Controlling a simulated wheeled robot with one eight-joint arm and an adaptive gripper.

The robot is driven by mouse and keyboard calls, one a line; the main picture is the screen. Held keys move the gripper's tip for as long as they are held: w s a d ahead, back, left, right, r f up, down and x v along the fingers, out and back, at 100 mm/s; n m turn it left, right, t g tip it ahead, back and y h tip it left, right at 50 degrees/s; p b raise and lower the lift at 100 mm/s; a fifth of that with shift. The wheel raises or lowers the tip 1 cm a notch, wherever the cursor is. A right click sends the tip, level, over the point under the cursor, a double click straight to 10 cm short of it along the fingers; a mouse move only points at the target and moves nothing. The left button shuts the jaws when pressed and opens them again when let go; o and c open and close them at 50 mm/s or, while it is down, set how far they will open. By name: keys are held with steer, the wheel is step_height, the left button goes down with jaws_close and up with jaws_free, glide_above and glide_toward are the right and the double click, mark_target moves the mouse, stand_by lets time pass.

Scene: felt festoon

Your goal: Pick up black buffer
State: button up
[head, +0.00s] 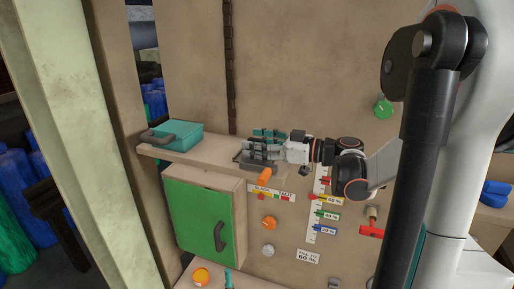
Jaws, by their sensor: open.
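My gripper (258,152) reaches in from the right, low over the right part of the wooden shelf. Its dark fingers are apart. A small dark piece (304,171) shows just under my wrist at the shelf's right end; it may be the black buffer, but it is too small to be sure. My gripper and wrist cover part of this area, so I cannot tell whether anything lies between the fingers. A teal item (268,133) shows just behind the gripper.
The shelf (213,150) holds a teal case (174,135) at its left. Below are a green cabinet door (198,216), an orange knob (269,222), a marked scale (322,205) and a red-handled valve (371,231). An orange cylinder (264,176) projects below the gripper. The shelf between case and gripper is clear.

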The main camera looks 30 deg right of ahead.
steer(key=c, duration=0.9)
steer(key=shift+o, duration=0.2)
